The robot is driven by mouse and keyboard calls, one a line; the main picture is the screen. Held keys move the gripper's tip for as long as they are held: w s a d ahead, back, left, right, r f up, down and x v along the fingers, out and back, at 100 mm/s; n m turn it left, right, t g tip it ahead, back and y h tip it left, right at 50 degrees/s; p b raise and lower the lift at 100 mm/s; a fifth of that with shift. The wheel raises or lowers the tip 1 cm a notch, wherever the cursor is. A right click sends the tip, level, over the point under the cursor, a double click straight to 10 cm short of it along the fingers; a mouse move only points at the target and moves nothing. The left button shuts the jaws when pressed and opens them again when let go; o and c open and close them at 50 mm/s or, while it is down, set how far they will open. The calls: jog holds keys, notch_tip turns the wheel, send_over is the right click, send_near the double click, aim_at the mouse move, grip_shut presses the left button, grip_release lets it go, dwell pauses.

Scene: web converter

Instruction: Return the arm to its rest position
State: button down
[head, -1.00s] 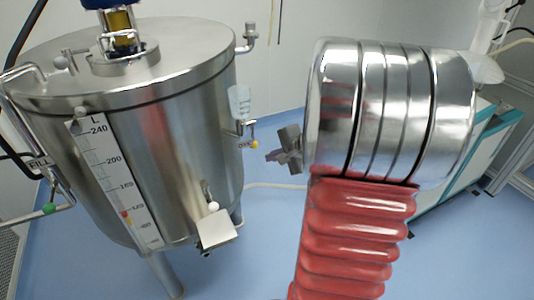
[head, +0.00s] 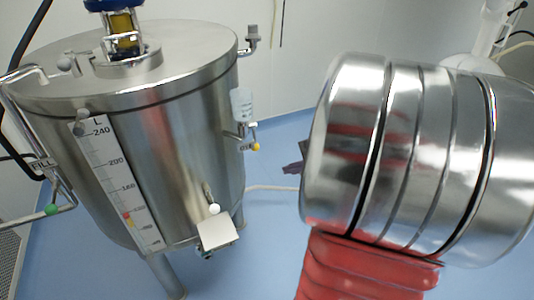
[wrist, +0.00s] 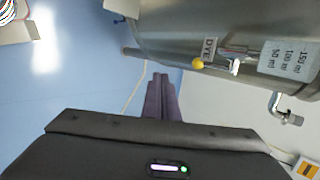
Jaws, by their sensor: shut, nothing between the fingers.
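My gripper (head: 293,167) shows in the head view only as a small purple-grey tip at the left side of my silver arm link; the rest is hidden behind that link. In the wrist view my gripper (wrist: 161,82) has its two purple fingers pressed together, with nothing between them. The fingers point over open blue floor beside the tank and touch nothing that I can see. My arm, silver with a red ribbed sleeve, fills the right of the head view.
A large steel tank (head: 180,140) with a level scale (head: 115,165) stands at left.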

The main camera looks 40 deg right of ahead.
jog(key=s+a+r+n+g+y, duration=0.1)
jog(key=a+r+n+g, duration=0.15)
jog(key=a+n, duration=0.75)
jog(key=a+r+n+g+y, duration=0.1)
jog(key=a+r+n, duration=0.2)
jog(key=a, duration=1.3)
jog(key=s+a+r+n+h, duration=0.1)
jog(key=s+a+r+n, duration=0.2)
jog(key=s+a+n, duration=0.2)
jog(key=shift+s+r+n+h, duration=0.35)
jog(key=shift+s+n, duration=0.3)
jog(key=shift+n, duration=0.45)
jog(key=shift+a, duration=0.2)
